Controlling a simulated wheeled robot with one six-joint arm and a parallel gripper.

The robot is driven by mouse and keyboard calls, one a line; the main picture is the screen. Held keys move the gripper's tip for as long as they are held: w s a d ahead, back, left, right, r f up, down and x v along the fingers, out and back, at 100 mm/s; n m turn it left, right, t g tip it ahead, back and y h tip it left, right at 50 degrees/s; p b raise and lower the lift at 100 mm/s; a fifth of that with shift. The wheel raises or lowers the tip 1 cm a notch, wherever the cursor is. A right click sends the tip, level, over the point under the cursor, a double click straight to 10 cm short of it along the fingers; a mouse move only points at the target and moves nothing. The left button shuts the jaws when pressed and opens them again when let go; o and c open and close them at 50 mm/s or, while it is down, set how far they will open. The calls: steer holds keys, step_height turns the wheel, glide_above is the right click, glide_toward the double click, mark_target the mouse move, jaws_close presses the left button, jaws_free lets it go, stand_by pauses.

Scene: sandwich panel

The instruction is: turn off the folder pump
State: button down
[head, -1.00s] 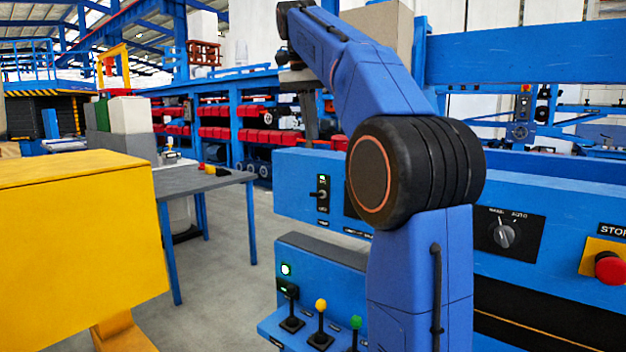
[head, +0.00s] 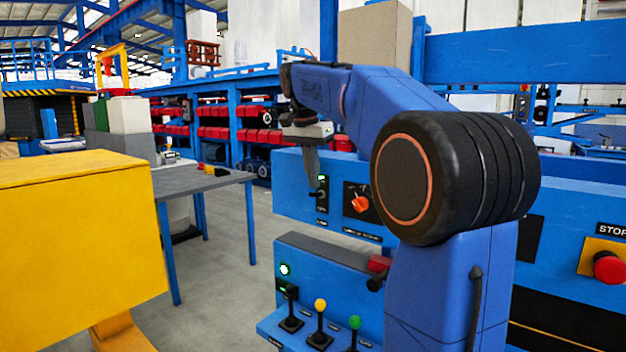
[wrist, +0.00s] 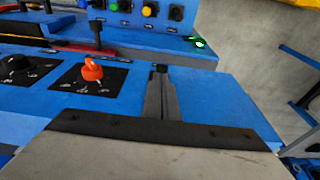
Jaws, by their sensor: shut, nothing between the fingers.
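A black switch plate with a small lit green lamp (head: 321,180) and a toggle is on the left end of the blue panel (head: 290,200) in the head view. Its labels are too small to read, so I cannot tell whether it is the folder pump's. My gripper (head: 314,184) is shut and empty, pointing down at this plate and overlapping the toggle in the picture. Whether it touches cannot be told. In the wrist view the closed fingers (wrist: 160,76) reach the panel's far edge, right of an orange rotary knob (wrist: 91,70). The toggle is not clear there.
The orange knob (head: 360,203) sits just right of the switch plate. Below is a ledge with yellow (head: 320,305) and green (head: 355,322) ball levers. A red STOP button (head: 608,267) is far right. A yellow box (head: 75,220) and grey table (head: 190,181) stand left.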

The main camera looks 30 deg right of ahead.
mark_target(312, 193)
steer(key=shift+f, duration=0.25)
steer(key=shift+a, duration=0.1)
steer(key=shift+s+a+f+h, duration=0.2)
steer(key=shift+a+f+h, duration=0.15)
steer(key=shift+h, duration=0.35)
steer(key=shift+s+a+f+t+h, duration=0.1)
steer(key=shift+a+f+t+h, duration=0.1)
steer(key=shift+f+t+h, duration=0.25)
steer(key=shift+s+a+f+t+h, duration=0.15)
steer(key=shift+a+t+h, duration=0.1)
steer(key=shift+h, duration=0.4)
steer(key=shift+w+d, duration=0.1)
steer(key=shift+w, duration=0.05)
steer(key=shift+r, duration=0.15)
steer(key=shift+r, duration=0.7)
